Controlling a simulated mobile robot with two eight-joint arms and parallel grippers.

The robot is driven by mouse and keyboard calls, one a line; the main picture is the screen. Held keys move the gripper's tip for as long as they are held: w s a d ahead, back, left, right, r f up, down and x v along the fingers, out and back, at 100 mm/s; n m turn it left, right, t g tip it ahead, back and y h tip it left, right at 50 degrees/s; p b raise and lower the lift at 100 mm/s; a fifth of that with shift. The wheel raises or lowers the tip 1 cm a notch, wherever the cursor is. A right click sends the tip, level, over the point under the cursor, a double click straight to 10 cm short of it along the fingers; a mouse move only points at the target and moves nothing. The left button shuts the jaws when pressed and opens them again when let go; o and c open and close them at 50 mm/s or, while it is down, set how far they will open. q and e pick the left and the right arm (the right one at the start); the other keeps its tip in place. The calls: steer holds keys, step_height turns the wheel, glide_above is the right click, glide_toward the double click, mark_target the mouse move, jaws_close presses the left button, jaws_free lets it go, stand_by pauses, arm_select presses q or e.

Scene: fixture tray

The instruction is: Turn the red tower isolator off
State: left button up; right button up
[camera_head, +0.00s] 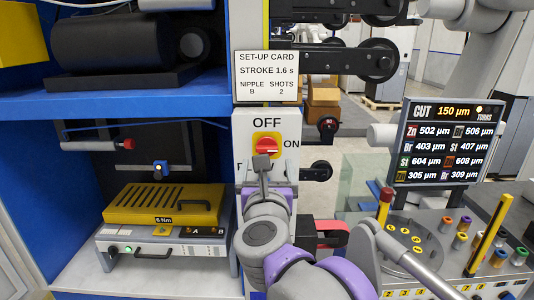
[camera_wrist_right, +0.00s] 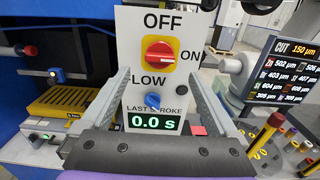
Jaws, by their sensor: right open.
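The red tower isolator (camera_head: 266,146) is a rotary knob on a yellow plate on a white panel (camera_head: 285,125). OFF is printed above it and ON to its right. In the right wrist view the red isolator (camera_wrist_right: 158,52) has its grip bar lying roughly horizontal, towards ON. My right gripper (camera_head: 262,168) is in front of the panel, just below the knob in the head view. In the right wrist view its fingers (camera_wrist_right: 158,76) are apart, one on each side of the panel picture, with nothing between them. My left gripper is not in view.
Below the isolator are a blue knob (camera_wrist_right: 153,100) marked LOW and a display (camera_wrist_right: 157,122) reading 0.0 s. A set-up card (camera_head: 267,76) hangs above. A yellow box (camera_head: 165,205) stands left. A screen (camera_head: 437,143) and a fixture with coloured pegs (camera_head: 462,240) stand right.

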mark_target(267, 151)
steer(key=w, duration=0.7)
steer(key=shift+w+p, duration=0.3)
steer(key=shift+w, duration=0.05)
steer(key=c, duration=1.4)
